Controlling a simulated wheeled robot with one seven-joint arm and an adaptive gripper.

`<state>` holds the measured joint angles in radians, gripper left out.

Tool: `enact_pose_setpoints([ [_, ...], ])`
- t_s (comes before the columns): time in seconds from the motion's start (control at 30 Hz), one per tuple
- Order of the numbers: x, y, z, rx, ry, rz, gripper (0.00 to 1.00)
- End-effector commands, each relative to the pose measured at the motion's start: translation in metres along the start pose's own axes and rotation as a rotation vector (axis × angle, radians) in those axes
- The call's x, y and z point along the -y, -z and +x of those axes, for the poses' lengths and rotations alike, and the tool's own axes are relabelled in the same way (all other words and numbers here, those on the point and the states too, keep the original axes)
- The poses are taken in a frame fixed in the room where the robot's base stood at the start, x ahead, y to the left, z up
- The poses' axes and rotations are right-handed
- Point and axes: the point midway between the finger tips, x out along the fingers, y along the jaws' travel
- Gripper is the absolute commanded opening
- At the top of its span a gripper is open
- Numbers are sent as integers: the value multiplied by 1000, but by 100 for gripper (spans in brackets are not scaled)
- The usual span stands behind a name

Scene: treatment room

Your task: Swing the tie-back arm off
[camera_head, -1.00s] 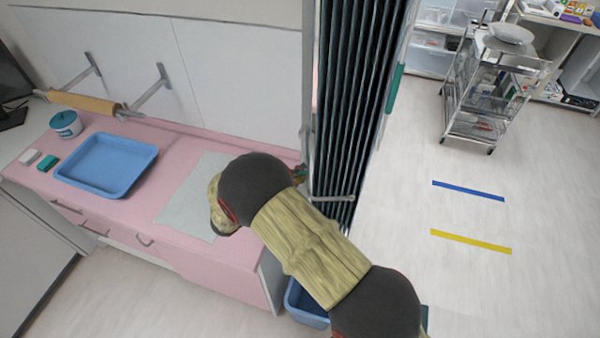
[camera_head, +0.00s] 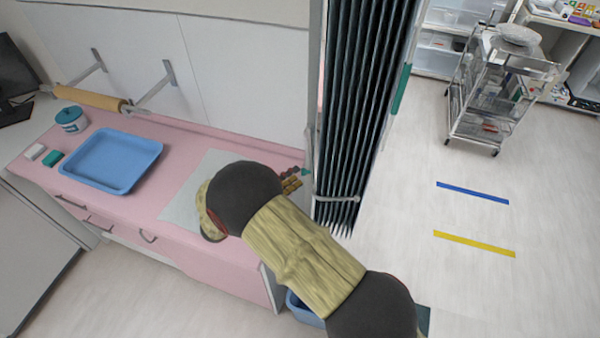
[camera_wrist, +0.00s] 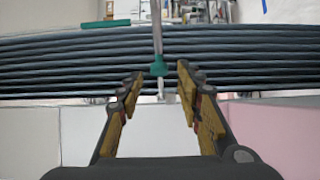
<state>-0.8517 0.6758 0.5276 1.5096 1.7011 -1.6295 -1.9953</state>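The tie-back arm (camera_head: 336,199) is a thin metal rod lying across the gathered dark folding curtain (camera_head: 355,95). In the wrist view the rod (camera_wrist: 157,35) runs over the curtain's folds and carries a teal piece (camera_wrist: 158,66) near its close end. My gripper (camera_head: 292,182) is beside the curtain's left edge, over the pink counter. In the wrist view my gripper (camera_wrist: 158,77) is open, its two fingers on either side of the teal piece with gaps showing. I cannot tell the exact depth between the fingertips and the teal piece.
A blue tray (camera_head: 108,160) and a lidded pot (camera_head: 70,119) stand on the pink counter (camera_head: 165,145). A blue bin (camera_head: 304,308) is on the floor below my arm. A metal cart (camera_head: 495,95) stands at the back right.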

Motion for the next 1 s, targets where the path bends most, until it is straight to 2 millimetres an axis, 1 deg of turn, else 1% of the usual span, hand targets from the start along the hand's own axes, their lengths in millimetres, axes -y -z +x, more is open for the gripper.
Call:
enact_pose_setpoints([
  [0.03, 0, 1, -13, -4, 0, 0, 36],
  [0.2, 1, 1, -46, -4, 0, 0, 36],
  [0.3, 0, 1, -61, -3, 0, 0, 36],
  [0.4, 1, 1, -72, -1, 0, 0, 36],
  [0.6, 1, 1, -80, -1, 0, -1, 36],
  [1.0, 1, 1, -80, -1, 0, -1, 36],
])
